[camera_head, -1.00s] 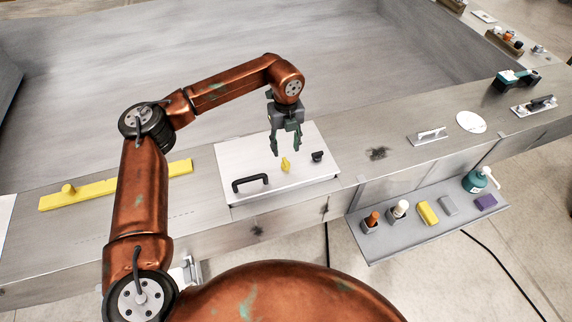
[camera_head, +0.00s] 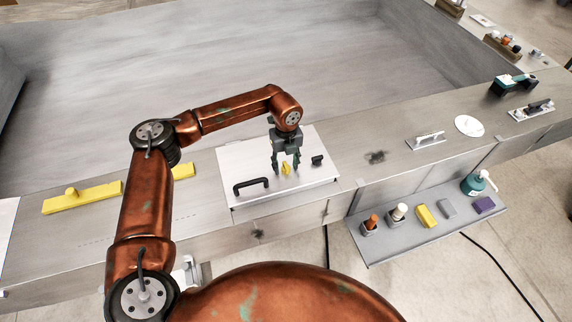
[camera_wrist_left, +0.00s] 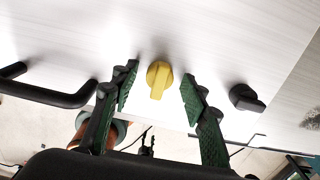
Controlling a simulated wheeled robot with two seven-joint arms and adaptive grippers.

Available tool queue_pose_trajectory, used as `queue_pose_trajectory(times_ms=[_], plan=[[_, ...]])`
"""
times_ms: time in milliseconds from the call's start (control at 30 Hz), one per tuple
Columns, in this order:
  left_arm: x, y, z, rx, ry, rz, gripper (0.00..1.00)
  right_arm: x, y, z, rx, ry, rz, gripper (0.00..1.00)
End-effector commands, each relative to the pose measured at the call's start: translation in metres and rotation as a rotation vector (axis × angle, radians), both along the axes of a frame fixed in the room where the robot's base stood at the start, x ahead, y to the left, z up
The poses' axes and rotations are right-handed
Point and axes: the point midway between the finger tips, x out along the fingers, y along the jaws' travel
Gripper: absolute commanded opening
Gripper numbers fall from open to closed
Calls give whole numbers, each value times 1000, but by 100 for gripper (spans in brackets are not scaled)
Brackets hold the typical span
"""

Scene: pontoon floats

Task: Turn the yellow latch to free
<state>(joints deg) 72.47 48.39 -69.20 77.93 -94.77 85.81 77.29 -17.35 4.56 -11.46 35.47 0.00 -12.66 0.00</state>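The yellow latch (camera_head: 285,169) is a small knob with a raised grip on the white panel (camera_head: 236,164). In the left wrist view the latch (camera_wrist_left: 158,78) sits between the two green fingers, with a gap visible on each side. My left gripper (camera_head: 286,171) is open, pointing down at the latch, and its fingers (camera_wrist_left: 157,90) do not visibly touch it. A black handle (camera_head: 251,186) is left of the latch and a black knob (camera_head: 317,160) is right of it. My right gripper is not in view.
A yellow bar with a knob (camera_head: 82,198) lies on the ledge to the left. A white-handled plate (camera_head: 427,139) and a white disc (camera_head: 469,125) are to the right. A lower shelf (camera_head: 388,242) holds bottles and blocks.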

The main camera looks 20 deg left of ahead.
Motion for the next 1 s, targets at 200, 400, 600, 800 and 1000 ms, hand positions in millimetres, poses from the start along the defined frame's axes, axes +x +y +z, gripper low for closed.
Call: queue_pose_trajectory(times_ms=[200,400,600,800,1000], plan=[[0,0,0,0,0,0,25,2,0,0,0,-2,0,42],[0,0,0,-1,-1,0,12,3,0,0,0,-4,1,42],[0,0,1,-1,-1,0,0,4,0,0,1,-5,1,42],[0,0,0,-1,-1,-16,0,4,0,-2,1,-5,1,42],[0,0,-1,-2,-1,-93,0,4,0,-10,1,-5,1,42]])
